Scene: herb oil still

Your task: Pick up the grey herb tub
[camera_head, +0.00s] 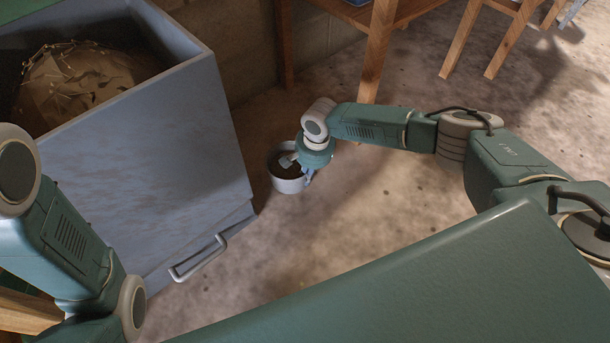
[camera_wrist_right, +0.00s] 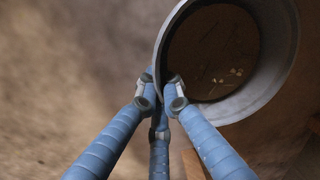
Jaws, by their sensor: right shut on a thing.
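The grey herb tub (camera_head: 287,184) is a small round open tub with dark contents, low beside the big blue-grey bin in the head view. In the right wrist view the tub (camera_wrist_right: 281,92) fills the upper right, seen from above, with a few pale bits on its brown inside. My right gripper (camera_head: 304,172) is at the tub's right side. In the wrist view its blue fingers (camera_wrist_right: 160,92) are shut on the tub's rim wall. I cannot tell whether the tub touches the floor. My left arm shows at the left edge, but its gripper is out of view.
The large blue-grey bin (camera_head: 150,150) with a front handle (camera_head: 199,259) stands close left of the tub and holds a brown heap (camera_head: 80,85). Wooden table legs (camera_head: 377,50) stand behind. Concrete floor (camera_head: 400,200) is clear to the right.

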